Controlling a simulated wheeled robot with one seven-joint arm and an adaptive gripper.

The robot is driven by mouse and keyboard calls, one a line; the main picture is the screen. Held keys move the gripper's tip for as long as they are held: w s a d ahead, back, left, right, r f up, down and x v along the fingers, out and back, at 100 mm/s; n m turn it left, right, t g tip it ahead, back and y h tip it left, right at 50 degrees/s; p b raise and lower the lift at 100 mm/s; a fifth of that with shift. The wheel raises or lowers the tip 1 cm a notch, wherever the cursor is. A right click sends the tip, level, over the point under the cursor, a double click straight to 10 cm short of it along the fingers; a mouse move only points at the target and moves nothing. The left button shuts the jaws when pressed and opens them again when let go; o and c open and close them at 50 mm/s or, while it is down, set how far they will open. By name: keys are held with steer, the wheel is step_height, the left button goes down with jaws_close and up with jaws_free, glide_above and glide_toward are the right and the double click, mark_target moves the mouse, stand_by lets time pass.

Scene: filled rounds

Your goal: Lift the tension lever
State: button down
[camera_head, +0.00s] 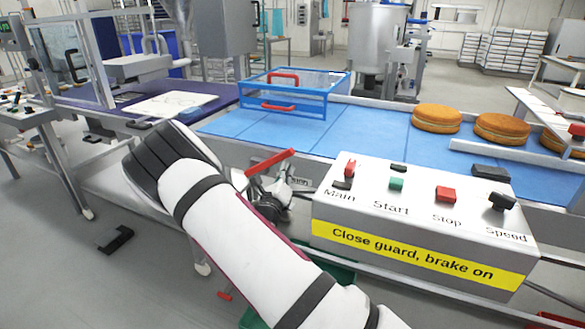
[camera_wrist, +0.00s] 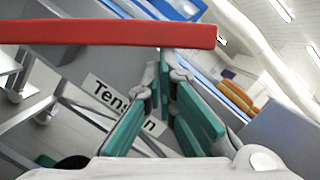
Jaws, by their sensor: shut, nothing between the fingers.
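The tension lever is a red bar (camera_head: 270,162) on the near side of the blue conveyor, tilted up to the right in the head view. In the wrist view the red bar (camera_wrist: 110,34) crosses the upper left, its free end just beyond my fingertips. A white label (camera_wrist: 108,94) reading "Tens…n" lies behind my fingers, partly hidden. My gripper (camera_wrist: 172,76) has teal pads, and its tips are together and empty. In the head view my gripper (camera_head: 280,190) is just below the bar, partly hidden by my arm. I cannot tell whether they touch.
A control box (camera_head: 420,205) with Main, Start, Stop and Speed controls stands right of my gripper. A blue-framed guard (camera_head: 322,104) with red handles stands on the conveyor (camera_head: 365,140). Filled rounds (camera_head: 437,118) sit on the belt at right. A green bin (camera_head: 340,275) is below.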

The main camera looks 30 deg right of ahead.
steer(key=w+a+r+n+y+p, duration=0.2)
steer(key=w+a+r+n+p, duration=0.2)
steer(key=w+r+n+p, duration=0.1)
steer(key=shift+r+n+p, duration=0.9)
steer(key=shift+r+n, duration=0.3)
steer(key=shift+n, duration=0.4)
